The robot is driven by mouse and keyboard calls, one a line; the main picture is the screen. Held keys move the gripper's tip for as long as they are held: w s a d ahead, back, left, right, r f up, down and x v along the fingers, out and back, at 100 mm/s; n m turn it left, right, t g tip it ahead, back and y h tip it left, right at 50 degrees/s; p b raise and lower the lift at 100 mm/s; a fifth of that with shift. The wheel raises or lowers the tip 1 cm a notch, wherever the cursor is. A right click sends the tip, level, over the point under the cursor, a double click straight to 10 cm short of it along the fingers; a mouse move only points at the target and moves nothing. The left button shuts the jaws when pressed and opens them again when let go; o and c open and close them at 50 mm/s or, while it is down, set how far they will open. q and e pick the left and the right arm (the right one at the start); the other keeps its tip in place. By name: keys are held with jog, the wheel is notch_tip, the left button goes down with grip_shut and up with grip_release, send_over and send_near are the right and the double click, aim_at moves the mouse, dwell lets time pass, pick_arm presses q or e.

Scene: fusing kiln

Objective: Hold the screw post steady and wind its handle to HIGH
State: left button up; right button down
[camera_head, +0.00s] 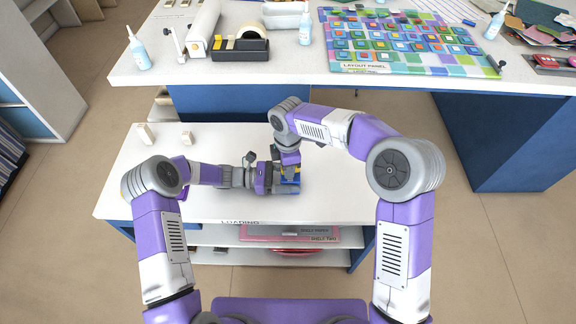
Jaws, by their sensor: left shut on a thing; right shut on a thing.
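The screw post (291,180) stands on the white low table and is mostly hidden by my two grippers. Only small blue and yellow patches and a grey part show there. My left gripper (276,180) reaches in from the left and is shut on the post at its side. My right gripper (290,166) comes down from above and behind and is shut at the post's top, where the handle would be. The handle itself is hidden by it. I cannot read any HIGH mark or the handle's position.
The low white table (215,205) has small pale blocks (145,134) at its back left and a shelf with a pink tray (262,233) below. A higher bench behind holds a colourful layout panel (400,45), a tape dispenser (240,46) and a glue bottle (138,50).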

jog(key=n, duration=0.5)
jog(key=shift+s, duration=0.15)
jog(key=c, duration=0.9)
grip_release()
jog(key=shift+r, duration=2.5)
jog(key=o, duration=0.5)
jog(key=shift+o, duration=0.2)
